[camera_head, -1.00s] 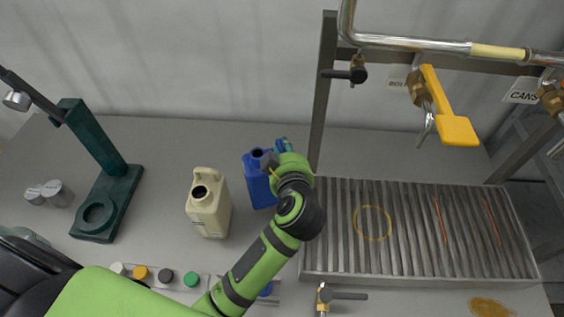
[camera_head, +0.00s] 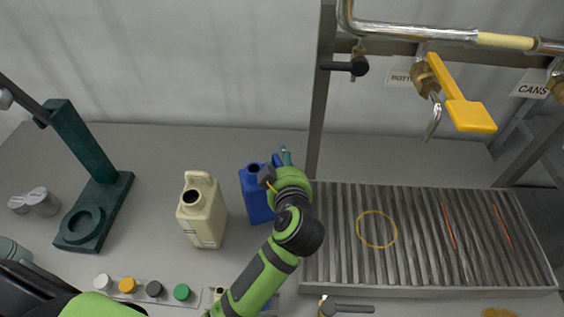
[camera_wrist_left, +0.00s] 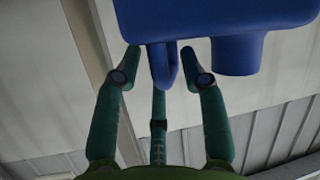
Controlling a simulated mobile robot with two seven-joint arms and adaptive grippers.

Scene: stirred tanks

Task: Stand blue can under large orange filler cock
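The blue can (camera_head: 256,199) stands upright on the grey bench, just left of the slatted rack. My left gripper (camera_head: 283,158) is at its top right side, and my arm hides part of the can. In the left wrist view, the open fingers (camera_wrist_left: 160,72) are on either side of the can's blue handle (camera_wrist_left: 164,64), with gaps visible between. The can's body (camera_wrist_left: 200,18) fills the top of that view. The filler cock with the large orange-yellow lever (camera_head: 462,98) hangs above the rack, its spout (camera_head: 433,120) pointing down. My right gripper is out of view.
The slatted rack (camera_head: 345,266) bears a yellow ring mark (camera_head: 377,229) and red lines. A cream can (camera_head: 202,212) stands left of the blue can. A rack post (camera_head: 322,105) rises close to my gripper. A row of caps (camera_head: 154,289) lies in front.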

